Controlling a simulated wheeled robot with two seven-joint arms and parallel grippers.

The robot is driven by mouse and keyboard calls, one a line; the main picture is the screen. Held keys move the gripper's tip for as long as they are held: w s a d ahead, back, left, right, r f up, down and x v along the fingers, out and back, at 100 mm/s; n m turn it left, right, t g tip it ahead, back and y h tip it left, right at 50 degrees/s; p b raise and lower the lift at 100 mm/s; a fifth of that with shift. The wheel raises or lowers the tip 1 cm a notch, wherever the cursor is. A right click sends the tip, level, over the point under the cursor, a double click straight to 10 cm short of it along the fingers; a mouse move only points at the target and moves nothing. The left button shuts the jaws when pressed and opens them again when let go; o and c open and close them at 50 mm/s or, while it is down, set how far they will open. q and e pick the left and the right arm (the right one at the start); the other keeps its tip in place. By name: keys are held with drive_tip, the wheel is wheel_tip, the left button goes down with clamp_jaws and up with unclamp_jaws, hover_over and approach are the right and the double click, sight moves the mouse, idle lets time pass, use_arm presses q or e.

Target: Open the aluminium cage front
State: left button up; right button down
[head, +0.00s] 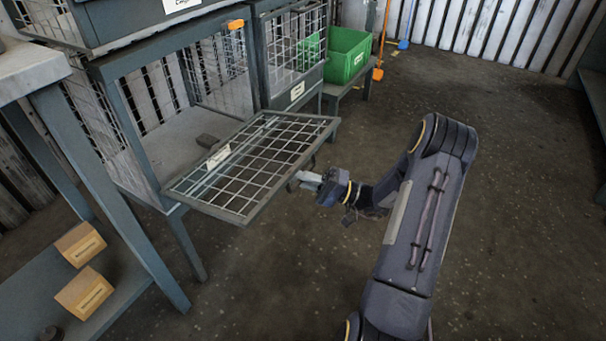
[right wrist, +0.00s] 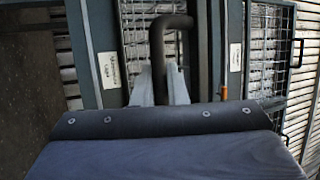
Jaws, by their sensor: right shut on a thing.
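The aluminium cage front (head: 262,158) is a grey-framed wire mesh panel. In the head view it is folded down and out from its cage (head: 128,115), close to level, so the cage mouth stands open. A small white label (head: 218,157) sits near its inner side. My right gripper (head: 304,179) is at the panel's outer edge. In the right wrist view, the two fingers of my right gripper (right wrist: 160,85) are shut around a dark bent handle (right wrist: 157,42). The contact itself is partly hidden. My left gripper is not in view.
A second cage (head: 292,50) with a closed mesh front stands to the right. A green bin (head: 347,55) stands beyond it. A grey table (head: 75,100) with yellowish boxes (head: 84,292) on its lower shelf is at the left. The floor (head: 510,150) at the right is clear.

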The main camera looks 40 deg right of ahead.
drive_tip(key=shift+f, duration=0.1)
idle(0.3)
drive_tip(key=c, duration=1.5)
unclamp_jaws()
drive_tip(key=shift+o, duration=0.2)
drive_tip(key=p+v, duration=0.2)
drive_tip(key=v, duration=0.6)
